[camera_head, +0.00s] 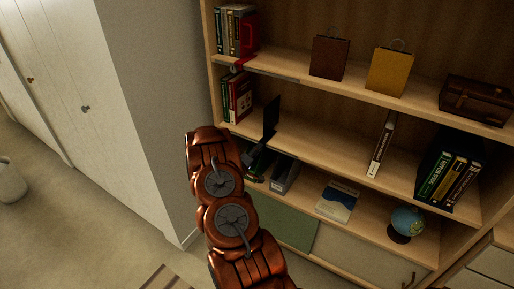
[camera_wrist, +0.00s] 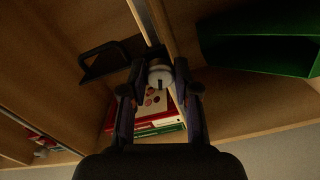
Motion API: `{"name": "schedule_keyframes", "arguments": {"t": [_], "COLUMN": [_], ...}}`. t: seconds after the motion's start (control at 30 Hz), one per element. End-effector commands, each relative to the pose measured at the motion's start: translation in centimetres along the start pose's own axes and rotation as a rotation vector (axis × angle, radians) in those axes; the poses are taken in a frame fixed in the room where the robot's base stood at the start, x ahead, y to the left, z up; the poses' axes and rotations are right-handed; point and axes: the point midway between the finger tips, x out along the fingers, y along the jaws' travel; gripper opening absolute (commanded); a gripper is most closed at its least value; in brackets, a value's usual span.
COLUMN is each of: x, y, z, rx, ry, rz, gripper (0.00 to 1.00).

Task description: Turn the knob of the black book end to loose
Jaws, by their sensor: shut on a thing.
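The black book end (camera_head: 271,118) stands upright on the middle shelf near its front edge. In the wrist view its dark plate (camera_wrist: 103,61) shows left of the shelf edge. Its knob (camera_wrist: 160,75), a pale grey round piece with a dark slot, sits at the shelf edge between my fingertips. My gripper (camera_head: 254,170) is at the front of the shelf, just below the book end. In the wrist view my gripper (camera_wrist: 160,68) is shut on the knob, one finger on each side. The knob is hidden in the head view, and its turn setting cannot be read.
Red and green books (camera_head: 239,98) stand left of the book end. A red book end (camera_head: 250,35) is on the top shelf. A wall corner lies left of my arm.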

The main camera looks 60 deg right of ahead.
Motion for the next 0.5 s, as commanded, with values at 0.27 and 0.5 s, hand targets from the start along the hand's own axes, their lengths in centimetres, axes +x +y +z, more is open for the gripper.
{"name": "schedule_keyframes", "arguments": {"t": [0.27,0.5], "x": [-0.06,-0.06], "y": [0.08,-0.04], "z": [-0.05,0.07], "rx": [-0.200,-0.303], "ry": [0.002,0.000], "rz": [-0.001,-0.002], "gripper": [0.00,0.00]}}
